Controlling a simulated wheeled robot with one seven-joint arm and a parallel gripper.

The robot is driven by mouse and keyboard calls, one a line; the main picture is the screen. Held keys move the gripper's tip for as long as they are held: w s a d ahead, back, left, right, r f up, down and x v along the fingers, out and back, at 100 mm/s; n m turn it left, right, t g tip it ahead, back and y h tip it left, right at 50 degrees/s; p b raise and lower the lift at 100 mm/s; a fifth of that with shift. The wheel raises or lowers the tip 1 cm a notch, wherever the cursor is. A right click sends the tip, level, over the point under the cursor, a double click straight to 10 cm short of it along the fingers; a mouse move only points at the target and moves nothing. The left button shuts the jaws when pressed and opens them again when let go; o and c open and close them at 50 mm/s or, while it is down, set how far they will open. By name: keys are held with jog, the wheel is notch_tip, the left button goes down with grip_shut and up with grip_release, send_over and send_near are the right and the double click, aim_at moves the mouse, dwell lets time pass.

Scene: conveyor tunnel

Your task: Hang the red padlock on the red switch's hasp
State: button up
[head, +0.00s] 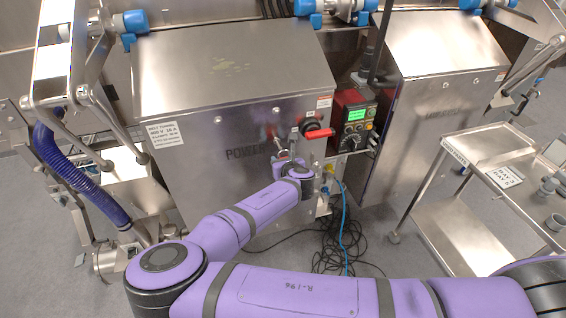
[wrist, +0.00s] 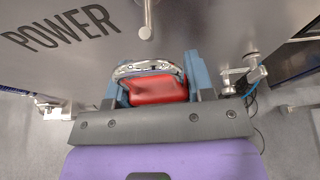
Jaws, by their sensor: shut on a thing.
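The red padlock (wrist: 158,90) is held between the blue-grey fingers of my gripper (wrist: 160,74) in the wrist view, its silver shackle (wrist: 146,67) facing the metal cabinet. The gripper is shut on its body. In the head view my gripper (head: 288,160) is close to the cabinet front, below and left of the red switch (head: 318,133), and the padlock cannot be made out there. A metal fitting (head: 279,143) shows between gripper and switch; I cannot tell whether it is the hasp. A metal peg (wrist: 147,31) stands ahead of the shackle, apart from it in the picture.
The POWER cabinet (head: 210,100) fills the middle. A red-framed control box (head: 354,118) with a green display is right of the switch. Black and blue cables (head: 340,245) lie on the floor below. A steel cart (head: 455,215) stands at the right.

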aim_at(277, 149)
jog(key=shift+w+a, duration=0.3)
jog(key=shift+w, duration=0.7)
jog(key=shift+w+a, duration=0.3)
jog(key=shift+w, duration=0.65)
jog(key=shift+w+a+r, duration=0.1)
jog(key=shift+w+r, duration=0.1)
jog(key=shift+r, duration=0.05)
